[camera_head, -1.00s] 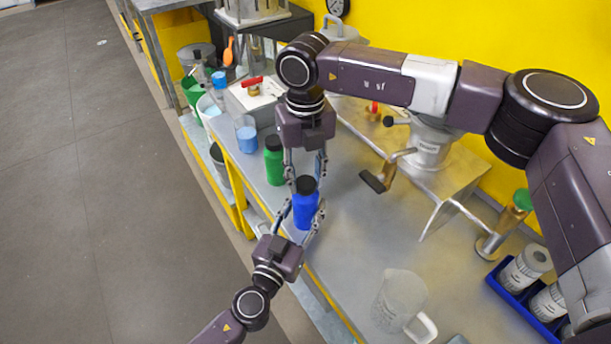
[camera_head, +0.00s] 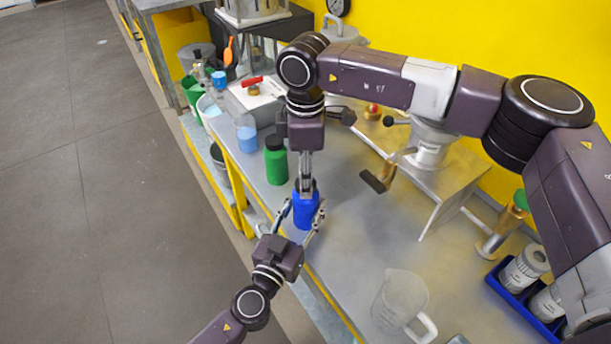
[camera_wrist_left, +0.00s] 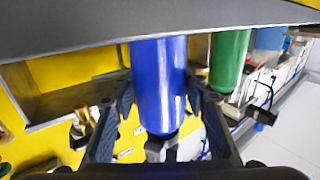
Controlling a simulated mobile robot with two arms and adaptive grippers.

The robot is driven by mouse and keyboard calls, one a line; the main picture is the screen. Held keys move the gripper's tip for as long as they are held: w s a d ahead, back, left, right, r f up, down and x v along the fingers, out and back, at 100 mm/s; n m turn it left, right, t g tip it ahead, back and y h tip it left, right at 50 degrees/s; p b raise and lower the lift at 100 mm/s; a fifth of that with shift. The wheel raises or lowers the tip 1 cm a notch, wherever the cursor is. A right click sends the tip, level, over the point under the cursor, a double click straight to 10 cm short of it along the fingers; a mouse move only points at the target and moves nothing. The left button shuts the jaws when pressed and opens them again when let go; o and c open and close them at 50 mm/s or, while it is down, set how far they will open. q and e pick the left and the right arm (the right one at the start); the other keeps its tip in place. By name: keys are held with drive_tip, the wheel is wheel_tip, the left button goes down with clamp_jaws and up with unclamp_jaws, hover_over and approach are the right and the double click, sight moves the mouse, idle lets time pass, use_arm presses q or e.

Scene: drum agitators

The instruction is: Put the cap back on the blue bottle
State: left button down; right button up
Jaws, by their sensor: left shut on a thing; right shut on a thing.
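The blue bottle (camera_head: 304,213) stands upright near the bench's front edge. My left gripper (camera_head: 304,208) is shut on its body, one finger on each side. The left wrist view shows the blue bottle (camera_wrist_left: 160,85) filling the space between the left fingers (camera_wrist_left: 160,97). My right gripper (camera_head: 306,187) points down from above, right over the bottle's mouth. It is shut on the black cap, which its fingers mostly hide. The cap sits at the bottle's top; whether it is fully seated cannot be told.
A green bottle (camera_head: 276,166) with a black cap stands close by at the left. A beaker of blue liquid (camera_head: 246,138) is behind it. A clear jug (camera_head: 400,302) stands at the front right. A metal stand (camera_head: 440,180) is to the right. Bare bench lies between.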

drive_tip(key=shift+m, duration=0.7)
drive_tip(key=o, duration=0.7)
drive_tip(key=shift+o, duration=0.2)
drive_tip(key=shift+r, duration=0.1)
drive_tip(key=shift+r, duration=2.2)
